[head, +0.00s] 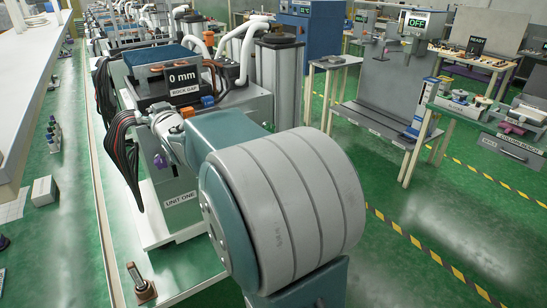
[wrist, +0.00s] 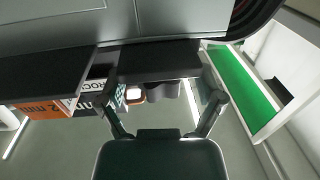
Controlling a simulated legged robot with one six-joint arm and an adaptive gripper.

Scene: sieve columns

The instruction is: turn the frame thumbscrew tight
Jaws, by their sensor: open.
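My gripper (wrist: 160,100) is open in the wrist view, with its two dark fingers spread to the left and right. A dark grey rounded part (wrist: 163,91) shows between the fingers; I cannot tell whether it is the thumbscrew or whether anything touches it. In the head view my arm reaches to the near side of the machine labelled UNIT ONE (head: 181,199), and its big joint blocks much of the view. A small purple knob (head: 161,160) shows below the arm's far end. I cannot surely identify the thumbscrew.
A display reading 0 mm (head: 182,78) stands on the machine beside a bundle of dark cables (head: 122,160). Benches and a column showing OFF (head: 416,21) stand right. Green floor lies between.

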